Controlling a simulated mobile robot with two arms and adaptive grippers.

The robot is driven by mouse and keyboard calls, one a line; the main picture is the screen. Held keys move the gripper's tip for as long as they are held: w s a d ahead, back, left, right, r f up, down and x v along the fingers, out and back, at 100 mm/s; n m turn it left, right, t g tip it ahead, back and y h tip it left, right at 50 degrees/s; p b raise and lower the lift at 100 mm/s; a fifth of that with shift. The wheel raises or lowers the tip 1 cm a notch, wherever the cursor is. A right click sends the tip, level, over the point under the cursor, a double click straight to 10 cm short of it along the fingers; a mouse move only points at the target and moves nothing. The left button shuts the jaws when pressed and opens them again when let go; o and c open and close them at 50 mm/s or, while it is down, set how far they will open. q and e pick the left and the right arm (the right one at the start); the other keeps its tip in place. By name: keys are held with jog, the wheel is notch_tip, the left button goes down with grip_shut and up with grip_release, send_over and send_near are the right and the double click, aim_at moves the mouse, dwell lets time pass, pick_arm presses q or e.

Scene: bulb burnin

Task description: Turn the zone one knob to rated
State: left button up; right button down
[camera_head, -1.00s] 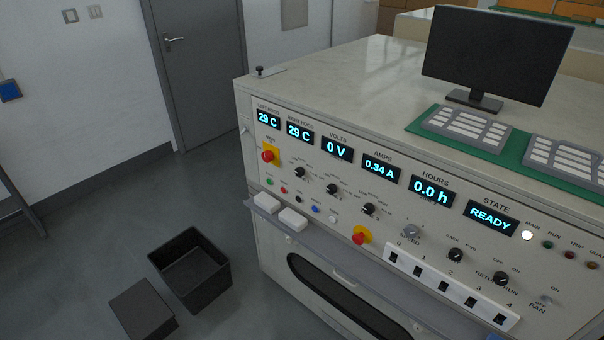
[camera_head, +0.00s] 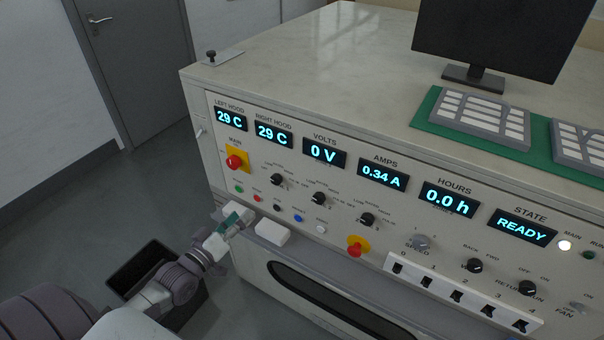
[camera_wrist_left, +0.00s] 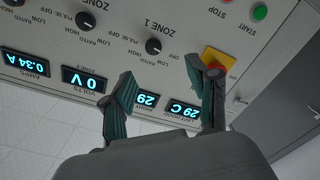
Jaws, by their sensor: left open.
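The zone one knob (camera_head: 277,180) is a small black dial on the cream front panel, below the right hood display. In the left wrist view, which is upside down, the zone one knob (camera_wrist_left: 153,46) sits beside the "ZONE 1" label. I cannot tell its pointer setting for sure. My left gripper (camera_head: 236,216) is open and empty in front of the panel, lower left of that knob in the head view. In the wrist view the left gripper (camera_wrist_left: 160,72) has its fingers apart, with the knob beyond the gap. My right gripper is not in view.
Two more black knobs (camera_head: 319,198) (camera_head: 367,219) stand to the right. A red main switch (camera_head: 234,162) on yellow is left of the zone one knob. Small coloured buttons (camera_head: 298,218) and a yellow-and-red stop button (camera_head: 357,246) lie below. A black bin (camera_head: 140,262) stands on the floor.

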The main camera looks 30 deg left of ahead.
pick_arm(q)
jog(key=r, duration=0.1)
send_near(274, 181)
jog(key=w, duration=0.3)
jog(key=w+p, duration=0.1)
jog(key=w, duration=0.3)
jog(key=shift+w+d, duration=0.2)
jog(key=shift+d, duration=0.15)
jog(key=shift+w, duration=0.85)
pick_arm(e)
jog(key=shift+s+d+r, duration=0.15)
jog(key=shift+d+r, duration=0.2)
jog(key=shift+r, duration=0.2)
pick_arm(q)
grip_shut()
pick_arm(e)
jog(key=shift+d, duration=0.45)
